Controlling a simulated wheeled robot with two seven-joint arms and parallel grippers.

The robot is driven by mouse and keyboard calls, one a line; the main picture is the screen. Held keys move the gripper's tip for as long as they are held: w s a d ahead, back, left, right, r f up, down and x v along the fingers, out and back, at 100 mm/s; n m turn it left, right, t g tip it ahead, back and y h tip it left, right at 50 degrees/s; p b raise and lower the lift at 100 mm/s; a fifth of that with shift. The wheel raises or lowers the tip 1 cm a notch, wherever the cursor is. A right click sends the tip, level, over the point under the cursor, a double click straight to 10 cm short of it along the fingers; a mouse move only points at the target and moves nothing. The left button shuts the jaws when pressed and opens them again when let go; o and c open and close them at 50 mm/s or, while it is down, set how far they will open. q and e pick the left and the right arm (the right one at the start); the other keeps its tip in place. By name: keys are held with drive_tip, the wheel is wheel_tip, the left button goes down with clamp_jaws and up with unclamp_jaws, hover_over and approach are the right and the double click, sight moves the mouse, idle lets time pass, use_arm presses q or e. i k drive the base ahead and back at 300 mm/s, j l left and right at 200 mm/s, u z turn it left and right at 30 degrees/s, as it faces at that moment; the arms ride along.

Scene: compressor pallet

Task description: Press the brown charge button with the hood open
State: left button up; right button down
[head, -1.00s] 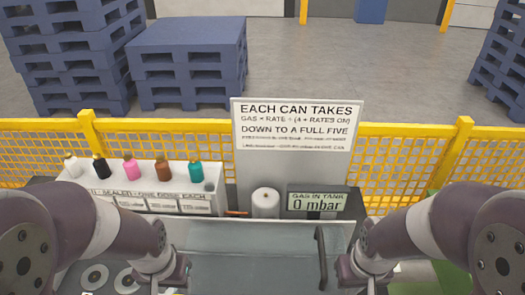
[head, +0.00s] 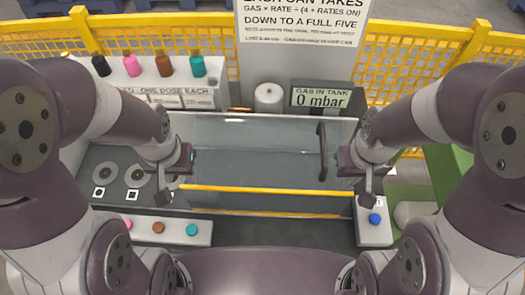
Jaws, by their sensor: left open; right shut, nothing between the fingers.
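The brown charge button (head: 158,228) sits on a low white panel at the front left in the head view, between a pink button (head: 127,224) and a teal button (head: 191,230). The hood (head: 262,150) is a clear panel in the middle with a dark handle (head: 322,150) at its right and a yellow bar (head: 265,190) along its near edge. I cannot tell from this view whether it is raised. My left gripper (head: 166,198) is open and empty, above and behind the button panel. My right gripper (head: 368,198) is shut and empty, near the blue button (head: 375,218).
A display (head: 320,97) reads 0 mbar, beside a white cylinder (head: 268,97). A shelf (head: 130,90) with several coloured bottles stands at the back left. A sign (head: 300,25) and yellow fence (head: 420,62) close off the back. Round discs (head: 104,174) lie at the left.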

sight(159, 228)
drive_tip(key=k+j+u, duration=0.15)
drive_tip(key=j+u, duration=0.15)
drive_tip(key=u, duration=0.15)
drive_tip(key=j+u, duration=0.35)
drive_tip(key=u, duration=0.15)
drive_tip(key=k+j, duration=0.05)
